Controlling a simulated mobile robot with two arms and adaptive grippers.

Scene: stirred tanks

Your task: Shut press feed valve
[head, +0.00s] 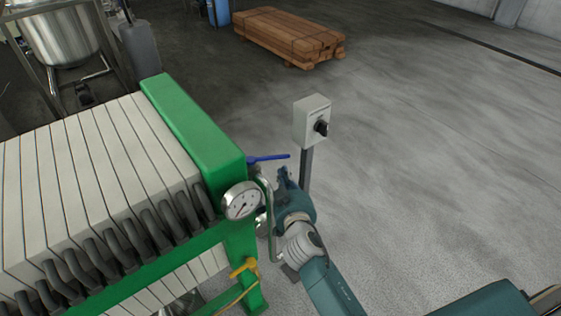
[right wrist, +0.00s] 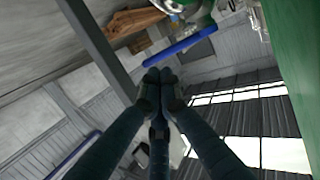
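A green-framed press (head: 195,125) with a row of white plates fills the left of the head view. At its end is a valve with a blue lever (head: 268,158), pointing right, roughly level. The blue lever also shows in the right wrist view (right wrist: 180,45) as a slanted bar. A second valve with a yellow handle (head: 244,267) sits lower on the press. My right gripper (head: 284,174) is close to the blue lever, just below it. Its fingertips (right wrist: 160,75) are together and empty, with the lever just beyond them. Contact cannot be told. My left gripper is out of view.
A round gauge (head: 241,200) and a bent metal pipe stand beside the right gripper. A grey switch box (head: 312,122) on a post is just behind it. Stacked timber (head: 290,35) lies farther back. The floor to the right is clear.

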